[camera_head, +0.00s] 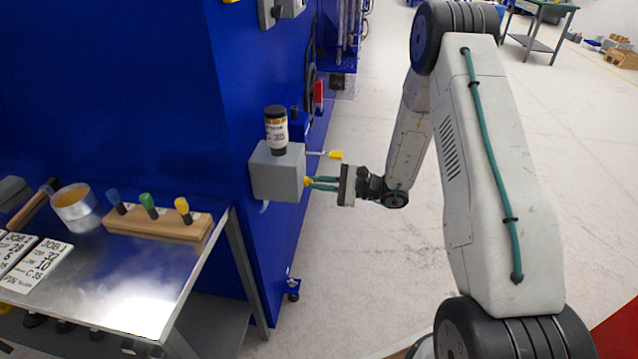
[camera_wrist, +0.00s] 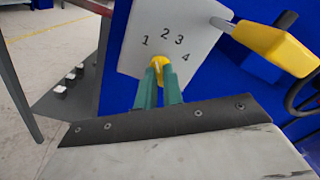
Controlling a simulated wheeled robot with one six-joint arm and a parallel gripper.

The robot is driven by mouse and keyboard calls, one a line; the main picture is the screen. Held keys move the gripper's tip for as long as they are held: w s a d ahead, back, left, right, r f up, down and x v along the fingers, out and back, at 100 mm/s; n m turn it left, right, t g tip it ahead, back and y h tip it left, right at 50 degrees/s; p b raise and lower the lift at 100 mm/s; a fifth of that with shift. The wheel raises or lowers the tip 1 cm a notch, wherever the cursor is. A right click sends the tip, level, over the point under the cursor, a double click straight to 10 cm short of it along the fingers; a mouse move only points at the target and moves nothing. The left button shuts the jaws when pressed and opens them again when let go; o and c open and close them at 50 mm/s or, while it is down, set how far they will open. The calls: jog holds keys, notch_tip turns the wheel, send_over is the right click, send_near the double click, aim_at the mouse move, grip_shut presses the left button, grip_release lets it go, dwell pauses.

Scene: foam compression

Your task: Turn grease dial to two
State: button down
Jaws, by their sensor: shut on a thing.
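The grease dial (camera_wrist: 160,63) is a small yellow knob on the grey face of a box (camera_head: 272,178), mounted on the blue machine. The numbers 1, 2, 3 and 4 (camera_wrist: 170,42) are printed in an arc above it in the wrist view. The knob carries a pale mark; I cannot tell for sure which number it points at. My gripper (camera_head: 309,183) has green fingers, shut on the dial from the front. The fingers (camera_wrist: 159,76) hide the lower part of the knob.
A yellow-handled lever (camera_head: 336,155) sticks out of the box just above my gripper; it is large in the wrist view (camera_wrist: 277,48). A labelled bottle (camera_head: 276,130) stands on the box. A metal table (camera_head: 130,285) with a wooden tool block (camera_head: 150,222) is at left.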

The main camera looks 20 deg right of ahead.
jog(key=shift+m, duration=1.5)
jog(key=c, duration=1.5)
grip_release()
jog(key=v, duration=0.8)
